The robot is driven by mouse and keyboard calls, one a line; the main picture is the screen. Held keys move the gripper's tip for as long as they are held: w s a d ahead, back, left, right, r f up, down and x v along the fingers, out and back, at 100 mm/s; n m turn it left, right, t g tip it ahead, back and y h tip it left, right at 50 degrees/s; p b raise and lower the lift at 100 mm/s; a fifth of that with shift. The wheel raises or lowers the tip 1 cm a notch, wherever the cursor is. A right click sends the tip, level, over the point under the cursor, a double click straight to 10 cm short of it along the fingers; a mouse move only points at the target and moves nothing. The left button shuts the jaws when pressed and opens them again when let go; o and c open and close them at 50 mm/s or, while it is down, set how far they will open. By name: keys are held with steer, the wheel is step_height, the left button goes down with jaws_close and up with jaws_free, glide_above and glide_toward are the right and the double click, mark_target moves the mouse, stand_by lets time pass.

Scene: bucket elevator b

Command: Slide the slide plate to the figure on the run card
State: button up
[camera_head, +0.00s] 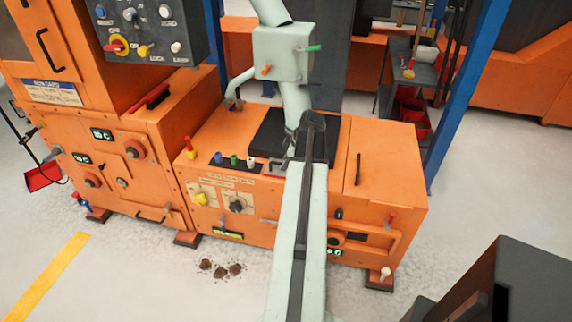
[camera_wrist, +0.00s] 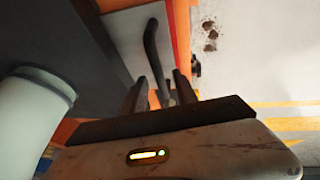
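The slide plate looks like the pale grey plate (camera_head: 275,168) at the front edge of the dark hatch on the orange machine. In the wrist view the plate (camera_wrist: 118,40) carries a dark bent handle (camera_wrist: 151,45). My gripper (camera_wrist: 160,78) is open, with its two dark fingers on either side of the handle's lower end. Gaps show between fingers and handle, and I cannot tell if either touches. In the head view my arm hides most of the gripper. The run card (camera_head: 52,91) is on the left cabinet, its figures too small to read.
A pale green pipe (camera_head: 293,100) comes down onto the dark hatch (camera_head: 268,135). A control panel (camera_head: 150,32) hangs at upper left. Small knobs (camera_head: 235,160) stand left of the plate. Brown spill (camera_head: 220,268) lies on the floor before the machine. The floor at front left is otherwise clear.

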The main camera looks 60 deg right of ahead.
jaws_close()
steer(key=shift+a, duration=0.1)
stand_by(1.2)
